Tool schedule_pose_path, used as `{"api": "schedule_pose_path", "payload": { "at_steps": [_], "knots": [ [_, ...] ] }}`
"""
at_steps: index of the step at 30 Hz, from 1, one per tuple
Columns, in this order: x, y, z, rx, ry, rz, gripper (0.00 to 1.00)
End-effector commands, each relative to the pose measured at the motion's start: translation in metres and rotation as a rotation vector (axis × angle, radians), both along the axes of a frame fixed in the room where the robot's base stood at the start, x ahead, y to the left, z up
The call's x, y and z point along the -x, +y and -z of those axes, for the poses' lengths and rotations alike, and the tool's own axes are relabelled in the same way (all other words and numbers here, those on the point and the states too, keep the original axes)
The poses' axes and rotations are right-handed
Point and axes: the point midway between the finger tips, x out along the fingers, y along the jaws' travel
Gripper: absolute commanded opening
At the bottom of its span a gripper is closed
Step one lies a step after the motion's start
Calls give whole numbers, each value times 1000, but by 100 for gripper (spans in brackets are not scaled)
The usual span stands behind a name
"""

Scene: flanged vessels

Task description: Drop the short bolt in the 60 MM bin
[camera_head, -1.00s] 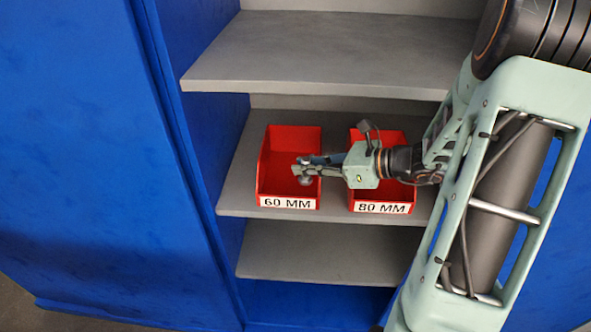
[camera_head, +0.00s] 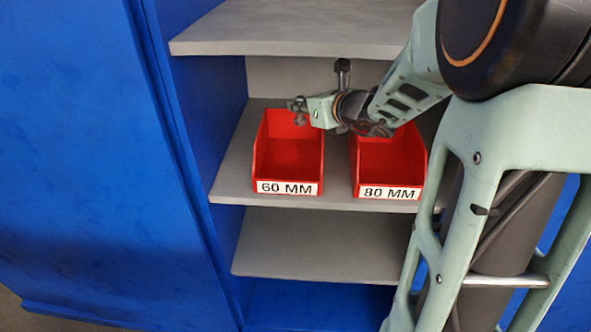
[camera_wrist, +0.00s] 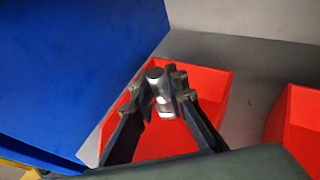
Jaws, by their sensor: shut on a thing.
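The red 60 MM bin (camera_head: 290,158) stands on the middle shelf, its white label facing front. In the wrist view the bin (camera_wrist: 215,82) lies below and behind my fingers. My gripper (camera_head: 298,108) is over the back part of this bin in the head view. It is shut on a short metal bolt (camera_wrist: 159,92), grey with a round end, held between the fingertips. In the head view the bolt (camera_head: 299,119) is small and partly hidden by the fingers. The visible floor of the 60 MM bin looks empty.
A red 80 MM bin (camera_head: 392,165) stands just to the right, my arm passing over its back. A grey upper shelf (camera_head: 290,38) is above and a lower shelf (camera_head: 315,245) below. A blue cabinet panel (camera_head: 75,150) is at the left.

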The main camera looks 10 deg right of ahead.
Motion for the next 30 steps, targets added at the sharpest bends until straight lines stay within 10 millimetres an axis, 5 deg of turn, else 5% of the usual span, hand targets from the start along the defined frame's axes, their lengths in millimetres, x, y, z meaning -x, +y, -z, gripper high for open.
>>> {"api": "schedule_pose_path", "payload": {
  "at_steps": [16,30],
  "knots": [
    [-4,6,-15,0,0,185,0],
    [-4,6,32,1,1,185,0]
  ]
}}
